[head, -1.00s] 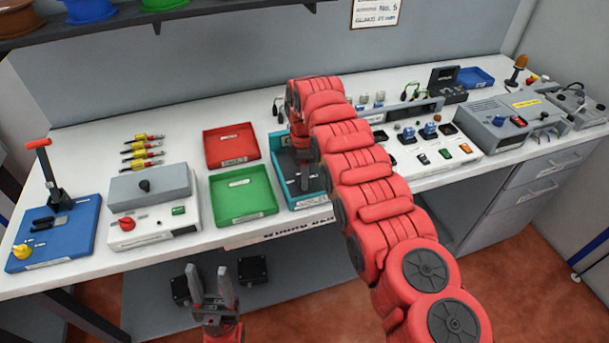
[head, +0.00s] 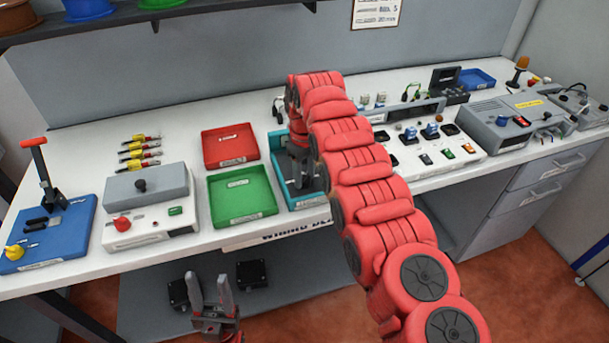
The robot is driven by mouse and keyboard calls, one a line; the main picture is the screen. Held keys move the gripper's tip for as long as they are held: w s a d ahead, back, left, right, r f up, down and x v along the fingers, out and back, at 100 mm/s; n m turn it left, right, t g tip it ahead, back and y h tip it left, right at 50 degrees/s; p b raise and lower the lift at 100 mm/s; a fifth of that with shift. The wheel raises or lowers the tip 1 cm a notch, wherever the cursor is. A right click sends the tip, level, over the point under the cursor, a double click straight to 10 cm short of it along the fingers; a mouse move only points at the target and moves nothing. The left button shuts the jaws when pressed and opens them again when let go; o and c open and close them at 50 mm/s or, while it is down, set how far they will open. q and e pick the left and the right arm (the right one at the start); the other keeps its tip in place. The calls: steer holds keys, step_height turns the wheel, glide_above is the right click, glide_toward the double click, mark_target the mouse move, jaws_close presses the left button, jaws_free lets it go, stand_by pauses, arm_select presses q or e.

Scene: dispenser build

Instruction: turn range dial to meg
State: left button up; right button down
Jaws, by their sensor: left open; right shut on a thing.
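No dial marking is readable, so I cannot tell which dial carries "meg". A red knob (head: 122,224) sits on the front of a white box with a grey top (head: 147,187) at the left. A grey bench instrument (head: 507,122) at the right has a small blue knob and a red lit part. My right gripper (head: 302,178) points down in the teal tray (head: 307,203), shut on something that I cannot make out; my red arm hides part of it. My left gripper (head: 209,287) is open and empty, low in front of the bench.
A red tray (head: 230,162) and a green tray (head: 271,207) lie left of the teal tray. A blue lever fixture (head: 70,245) stands at the far left. Several yellow-and-red connectors (head: 140,152) lie behind the white box. A white panel with switches (head: 468,158) is right of my arm.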

mark_target(305, 176)
steer(key=shift+m, duration=1.1)
steer(key=shift+c, duration=2.2)
jaws_free()
steer(key=shift+r, duration=0.15)
step_height(305, 176, up, 17)
steer(key=p, duration=1.7)
steer(key=shift+r, duration=0.15)
